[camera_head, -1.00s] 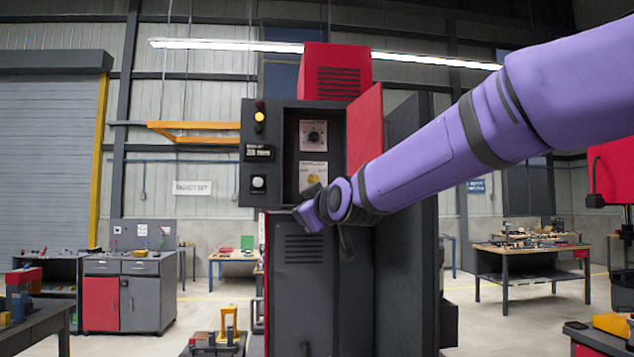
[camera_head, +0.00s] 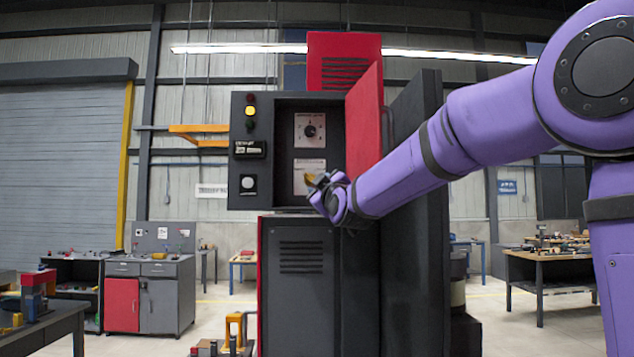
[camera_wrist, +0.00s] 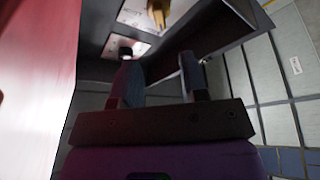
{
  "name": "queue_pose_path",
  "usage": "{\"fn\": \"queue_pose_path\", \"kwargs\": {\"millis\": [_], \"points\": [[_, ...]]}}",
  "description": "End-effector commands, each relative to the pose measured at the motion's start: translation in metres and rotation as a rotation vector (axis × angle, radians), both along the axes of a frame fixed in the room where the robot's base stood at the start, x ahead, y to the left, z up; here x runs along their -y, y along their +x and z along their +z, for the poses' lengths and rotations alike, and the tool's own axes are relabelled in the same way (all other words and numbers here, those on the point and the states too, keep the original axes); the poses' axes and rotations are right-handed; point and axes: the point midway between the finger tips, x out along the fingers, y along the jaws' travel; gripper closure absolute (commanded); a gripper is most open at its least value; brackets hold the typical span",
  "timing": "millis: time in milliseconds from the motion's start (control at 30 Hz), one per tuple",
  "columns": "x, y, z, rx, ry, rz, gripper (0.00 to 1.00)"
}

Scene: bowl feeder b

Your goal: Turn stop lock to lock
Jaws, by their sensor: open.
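An open cabinet has a recess with two plates. The upper plate (camera_head: 310,131) carries a round black knob (camera_head: 310,130). The lower plate (camera_head: 303,164) carries a yellow knob (camera_head: 309,177), partly covered by my gripper. The labels are too small to read, so I cannot tell which knob is the stop lock. My gripper (camera_head: 322,180) is at the recess's lower right, in front of the lower plate. In the wrist view its two fingers (camera_wrist: 158,68) are apart with nothing between them. The yellow knob (camera_wrist: 158,14) and a black knob (camera_wrist: 125,52) lie beyond the fingertips.
The recess's left side holds a panel with lamps (camera_head: 250,111) and a white button (camera_head: 248,183). Workbenches (camera_head: 545,262) stand farther off with open floor around them.

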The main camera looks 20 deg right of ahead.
Motion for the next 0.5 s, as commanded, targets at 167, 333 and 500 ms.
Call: {"fn": "queue_pose_path", "kwargs": {"millis": [167,333,500], "points": [[0.002,0.029,0.007,-0.001,0.0,-0.001,0.6],[0.003,0.058,0.015,-0.001,0.0,-0.001,0.6],[0.004,0.08,0.022,-0.001,0.001,-0.001,0.6]]}}
